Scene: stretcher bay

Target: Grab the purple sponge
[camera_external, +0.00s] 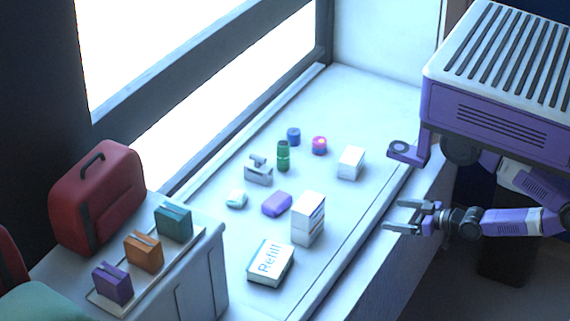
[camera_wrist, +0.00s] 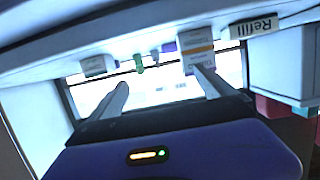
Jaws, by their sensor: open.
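The purple sponge (camera_external: 276,204) lies on the white counter (camera_external: 345,222), left of a stack of white boxes (camera_external: 308,212). My gripper (camera_external: 396,215) is open and empty, out past the counter's right edge in the external view, with its fingers pointing left toward the counter. The stack stands between gripper and sponge, apart from both. In the wrist view my two open fingers (camera_wrist: 160,78) have nothing between them at the tips. A small purple patch (camera_wrist: 168,47) beside the box there may be the sponge; I cannot tell for sure.
A Refill box (camera_external: 270,263), a white box (camera_external: 351,162), a grey stapler-like thing (camera_external: 258,172), a green cylinder (camera_external: 283,157) and a pale teal piece (camera_external: 236,198) stand around the sponge. A red case (camera_external: 97,200) sits at the left. Bare counter lies between white box and stack.

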